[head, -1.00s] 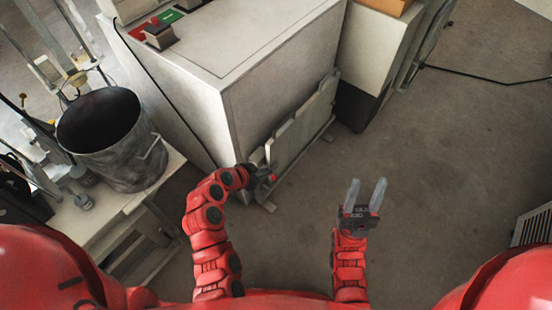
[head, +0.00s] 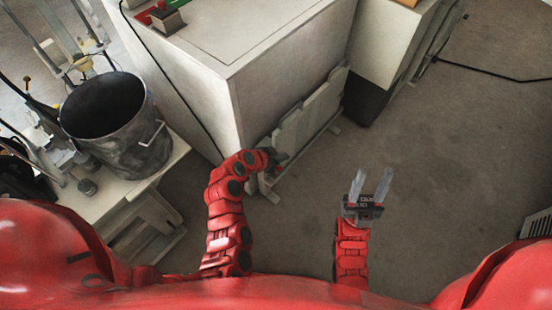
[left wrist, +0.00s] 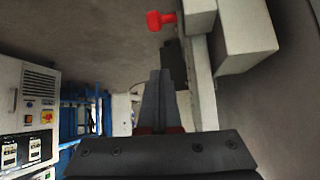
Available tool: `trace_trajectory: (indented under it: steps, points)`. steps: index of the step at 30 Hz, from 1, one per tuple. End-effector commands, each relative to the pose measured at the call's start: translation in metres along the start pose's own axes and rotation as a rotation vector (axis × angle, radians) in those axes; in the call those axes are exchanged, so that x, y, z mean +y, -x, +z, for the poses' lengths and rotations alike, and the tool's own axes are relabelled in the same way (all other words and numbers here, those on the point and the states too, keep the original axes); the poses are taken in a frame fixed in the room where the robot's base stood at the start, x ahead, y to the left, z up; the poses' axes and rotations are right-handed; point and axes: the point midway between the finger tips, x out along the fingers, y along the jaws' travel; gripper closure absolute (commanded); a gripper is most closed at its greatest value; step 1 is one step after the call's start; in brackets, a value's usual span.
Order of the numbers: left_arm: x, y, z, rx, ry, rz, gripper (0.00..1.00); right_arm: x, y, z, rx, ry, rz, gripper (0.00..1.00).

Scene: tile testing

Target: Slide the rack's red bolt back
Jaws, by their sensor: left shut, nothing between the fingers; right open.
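The red bolt (left wrist: 160,20) shows at the top of the left wrist view, with a knob on a short stem beside the rack's pale post (left wrist: 203,75). In the head view the rack (head: 308,120) stands on the floor against the white cabinet, holding pale panels. I cannot make out the bolt there; my left gripper covers that end of the rack. My left gripper (head: 280,157) is at the rack's near end. Its fingers (left wrist: 160,85) are shut and empty, apart from the bolt in the picture. My right gripper (head: 371,186) is open and empty above bare floor.
The large white cabinet (head: 240,50) stands behind the rack. A dark metal bucket (head: 140,150) sits on a pale bench (head: 165,180) at the left. A second pale cabinet (head: 385,45) is behind at the right. The floor (head: 450,150) right of the rack is clear.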

Motion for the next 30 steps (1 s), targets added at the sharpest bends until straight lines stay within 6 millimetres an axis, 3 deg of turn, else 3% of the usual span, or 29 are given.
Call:
trace_trajectory:
  steps: [8, 16, 30]
  points:
    - [0.001, -0.037, 0.001, -0.003, -0.002, 0.004, 1.00, 0.000, 0.007, 0.001, 0.000, 0.000, 0.000, 0.55]
    - [0.000, -0.024, 0.033, -0.002, 0.003, -0.001, 1.00, -0.001, 0.014, 0.002, 0.000, 0.000, 0.000, 0.55]
    - [0.001, -0.020, 0.038, -0.001, 0.000, 0.002, 1.00, -0.001, 0.014, 0.002, 0.000, 0.000, 0.000, 0.55]
